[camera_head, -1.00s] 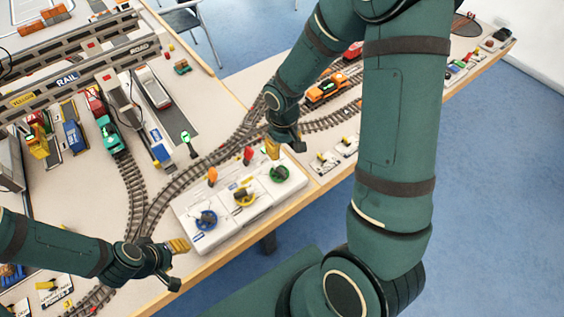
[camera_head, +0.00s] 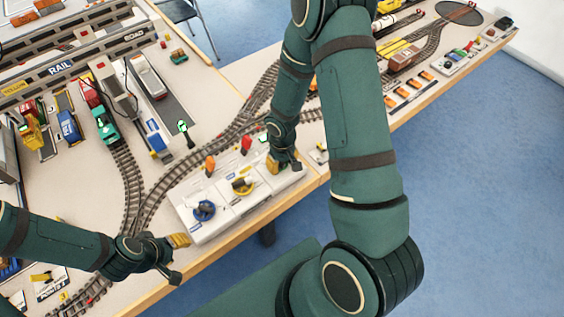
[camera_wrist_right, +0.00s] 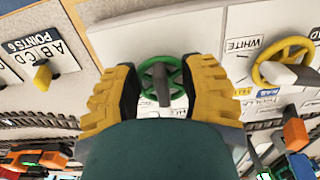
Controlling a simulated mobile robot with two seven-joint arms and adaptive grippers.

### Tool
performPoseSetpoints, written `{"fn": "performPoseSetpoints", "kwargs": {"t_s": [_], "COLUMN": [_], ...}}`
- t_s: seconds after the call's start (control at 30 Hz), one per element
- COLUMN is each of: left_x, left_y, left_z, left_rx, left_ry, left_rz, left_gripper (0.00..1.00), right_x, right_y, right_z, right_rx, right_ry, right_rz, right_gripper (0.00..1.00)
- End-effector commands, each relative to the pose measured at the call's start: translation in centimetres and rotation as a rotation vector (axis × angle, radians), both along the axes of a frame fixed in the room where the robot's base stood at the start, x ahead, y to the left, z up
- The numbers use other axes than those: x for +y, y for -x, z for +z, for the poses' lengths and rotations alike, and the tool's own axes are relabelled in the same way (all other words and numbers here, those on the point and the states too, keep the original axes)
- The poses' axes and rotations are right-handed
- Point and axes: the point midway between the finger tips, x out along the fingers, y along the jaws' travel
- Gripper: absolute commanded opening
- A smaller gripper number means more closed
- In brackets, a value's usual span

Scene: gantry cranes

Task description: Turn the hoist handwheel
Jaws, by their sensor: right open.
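A green handwheel (camera_wrist_right: 146,70) with a grey crank shows in the right wrist view, on a white control panel. My right gripper (camera_wrist_right: 162,76) is open, its yellow fingers on either side of this wheel; I cannot tell whether they touch it. In the head view my right gripper (camera_head: 274,165) is at the panel's right end and hides the green wheel. A yellow handwheel (camera_head: 242,186) and a blue handwheel (camera_head: 204,210) sit on the same white panel (camera_head: 222,224). My left gripper (camera_head: 180,240) is just left of the panel, and its opening cannot be made out.
An orange lever (camera_head: 210,164) and a red lever (camera_head: 246,144) stand along the panel's back edge. Curved rail track (camera_head: 166,184) runs behind the panel. Model trains and gantry cranes stand farther back. The table's front edge is close to the panel.

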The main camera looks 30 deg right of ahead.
Motion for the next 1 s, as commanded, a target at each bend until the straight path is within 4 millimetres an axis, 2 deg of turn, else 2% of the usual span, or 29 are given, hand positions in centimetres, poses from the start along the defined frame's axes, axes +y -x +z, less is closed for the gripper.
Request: {"fn": "performPoseSetpoints", "kwargs": {"t_s": [0.17,0.2,0.3,0.67,1.0], "left_x": [0.0,0.0,0.0,0.0,-0.02], "left_y": [0.0,0.0,-0.01,0.01,0.13], "left_z": [0.02,0.02,0.02,-0.05,-0.47], "left_rx": [0.0,0.0,0.0,0.0,0.003], "left_ry": [0.0,0.0,0.0,0.0,0.001], "left_rz": [0.0,0.0,0.0,0.0,-0.002], "left_gripper": [0.47,0.47,0.47,0.47,0.47], "right_x": [-0.01,0.0,0.0,-0.04,-0.38], "right_y": [-0.02,-0.02,-0.02,-0.02,-0.08], "right_z": [0.03,0.03,0.04,0.01,-0.06], "right_rx": [0.0,0.0,-0.001,-0.001,-0.001], "right_ry": [0.0,0.0,0.0,0.0,-0.001], "right_rz": [0.0,0.0,0.0,0.016,0.193], "right_gripper": [0.41,0.34,0.0,0.0,0.0]}}
